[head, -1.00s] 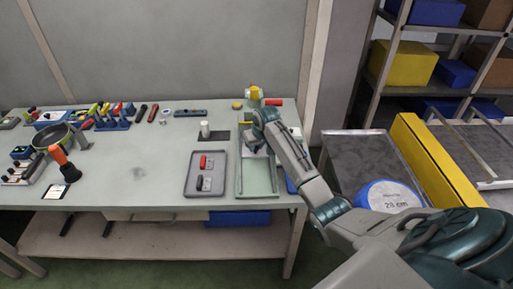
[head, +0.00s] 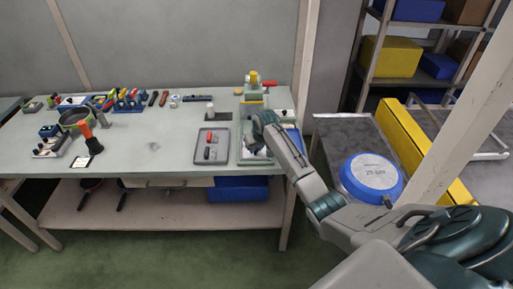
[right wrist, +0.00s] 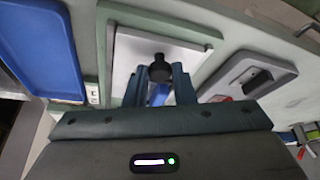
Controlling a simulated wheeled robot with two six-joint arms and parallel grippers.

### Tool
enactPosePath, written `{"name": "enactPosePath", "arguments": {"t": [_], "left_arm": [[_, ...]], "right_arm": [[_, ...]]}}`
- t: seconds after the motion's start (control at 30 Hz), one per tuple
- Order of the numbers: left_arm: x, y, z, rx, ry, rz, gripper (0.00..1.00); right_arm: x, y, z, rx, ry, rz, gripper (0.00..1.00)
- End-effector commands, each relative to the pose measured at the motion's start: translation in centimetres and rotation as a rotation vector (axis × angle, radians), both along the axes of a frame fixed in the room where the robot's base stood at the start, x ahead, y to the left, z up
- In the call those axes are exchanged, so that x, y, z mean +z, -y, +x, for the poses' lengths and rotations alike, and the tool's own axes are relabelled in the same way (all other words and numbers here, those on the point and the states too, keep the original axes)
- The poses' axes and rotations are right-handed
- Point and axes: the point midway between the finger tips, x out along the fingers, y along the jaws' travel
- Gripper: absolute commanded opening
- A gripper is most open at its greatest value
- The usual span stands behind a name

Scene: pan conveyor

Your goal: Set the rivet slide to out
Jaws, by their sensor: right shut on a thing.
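The rivet slide shows in the right wrist view as a pale plate (right wrist: 128,56) with a black knob (right wrist: 160,68), inside a green frame (right wrist: 118,17). My right gripper (right wrist: 161,76) is shut on the black knob. In the head view the pale plate (head: 248,154) lies at the front end of the green fixture, partly hidden by my right arm. A yellow part (head: 253,77) with a red handle (head: 269,84) stands at the fixture's back end. My left gripper is not in view.
A grey tray (head: 223,151) with a red and a dark piece lies left of the fixture. A blue tray (right wrist: 42,45) lies on its other side. A blue round drum (head: 371,178) and a yellow beam (head: 420,146) are to the right. The table's middle (head: 150,150) is clear.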

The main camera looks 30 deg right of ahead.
Motion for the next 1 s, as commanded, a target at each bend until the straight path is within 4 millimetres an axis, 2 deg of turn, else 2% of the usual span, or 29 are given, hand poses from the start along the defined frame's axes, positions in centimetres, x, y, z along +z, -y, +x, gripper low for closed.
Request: {"name": "enactPosePath", "arguments": {"t": [0.33, 0.37, 0.47, 0.8, 1.0], "left_arm": [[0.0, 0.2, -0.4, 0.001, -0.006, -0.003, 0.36], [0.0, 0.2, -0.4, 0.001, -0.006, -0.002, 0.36], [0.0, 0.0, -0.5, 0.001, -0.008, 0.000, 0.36], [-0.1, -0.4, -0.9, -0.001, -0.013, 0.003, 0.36], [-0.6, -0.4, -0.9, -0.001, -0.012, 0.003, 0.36]], "right_arm": [[-0.3, -0.2, -0.1, 0.002, -0.006, 0.005, 0.00], [-0.3, -0.2, -0.1, 0.002, -0.006, 0.005, 0.25], [-0.3, -0.2, -0.1, 0.002, -0.005, 0.005, 0.45], [0.0, -0.1, -0.1, 0.001, -0.003, 0.002, 0.45], [1.9, -0.2, -1.0, 0.002, 0.000, 0.001, 0.45]]}}
